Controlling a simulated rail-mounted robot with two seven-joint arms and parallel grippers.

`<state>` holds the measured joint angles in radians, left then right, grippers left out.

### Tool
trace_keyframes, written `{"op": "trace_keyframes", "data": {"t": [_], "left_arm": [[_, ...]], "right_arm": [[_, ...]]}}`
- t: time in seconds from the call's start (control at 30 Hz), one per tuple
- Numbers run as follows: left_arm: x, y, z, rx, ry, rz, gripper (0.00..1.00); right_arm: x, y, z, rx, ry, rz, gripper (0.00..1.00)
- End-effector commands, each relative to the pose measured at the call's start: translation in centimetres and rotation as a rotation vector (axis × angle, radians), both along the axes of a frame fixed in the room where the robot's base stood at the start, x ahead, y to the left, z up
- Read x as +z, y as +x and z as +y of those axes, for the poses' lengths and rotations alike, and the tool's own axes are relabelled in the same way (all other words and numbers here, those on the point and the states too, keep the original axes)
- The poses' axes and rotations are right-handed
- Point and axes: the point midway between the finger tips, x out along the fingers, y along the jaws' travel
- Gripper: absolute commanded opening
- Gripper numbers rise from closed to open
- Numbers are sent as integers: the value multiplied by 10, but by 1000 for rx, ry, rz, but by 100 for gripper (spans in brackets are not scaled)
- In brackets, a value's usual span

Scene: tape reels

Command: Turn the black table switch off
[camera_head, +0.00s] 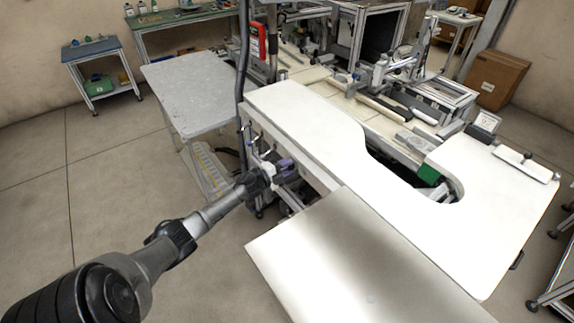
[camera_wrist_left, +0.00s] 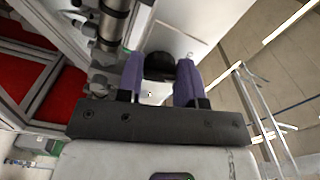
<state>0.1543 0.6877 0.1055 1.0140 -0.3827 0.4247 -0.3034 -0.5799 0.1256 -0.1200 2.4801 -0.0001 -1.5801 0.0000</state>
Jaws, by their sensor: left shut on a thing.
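My left gripper (camera_head: 284,168) reaches in from the left to the side of the white table (camera_head: 310,115), at a level below its top. In the left wrist view its two purple fingers (camera_wrist_left: 160,78) stand either side of a black rounded part, the black table switch (camera_wrist_left: 159,66). The fingers are shut on it. The switch's setting cannot be read, and in the head view the gripper and the table edge hide it. My right gripper is not in view.
A smooth metal-topped surface (camera_head: 350,265) juts out just in front of the gripper. A grey table (camera_head: 200,90) stands behind my left arm, with a vertical dark post (camera_head: 242,60) close by. Open floor (camera_head: 110,190) lies to the left.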

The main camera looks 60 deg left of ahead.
Motion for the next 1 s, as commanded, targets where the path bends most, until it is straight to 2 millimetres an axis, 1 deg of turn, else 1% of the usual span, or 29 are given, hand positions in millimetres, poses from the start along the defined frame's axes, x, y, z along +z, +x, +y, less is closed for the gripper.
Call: {"op": "trace_keyframes", "data": {"t": [0.03,0.2,0.5,0.7,1.0], "left_arm": [[2,0,0,0,-37,-1,10],[1,0,0,1,-164,-9,10],[0,0,0,0,-311,-18,10],[-1,0,0,1,-357,-21,10],[-1,0,0,1,-373,-22,10]], "right_arm": [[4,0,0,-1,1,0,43],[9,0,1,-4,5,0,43],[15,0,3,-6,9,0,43],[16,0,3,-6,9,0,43],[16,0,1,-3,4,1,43]]}}
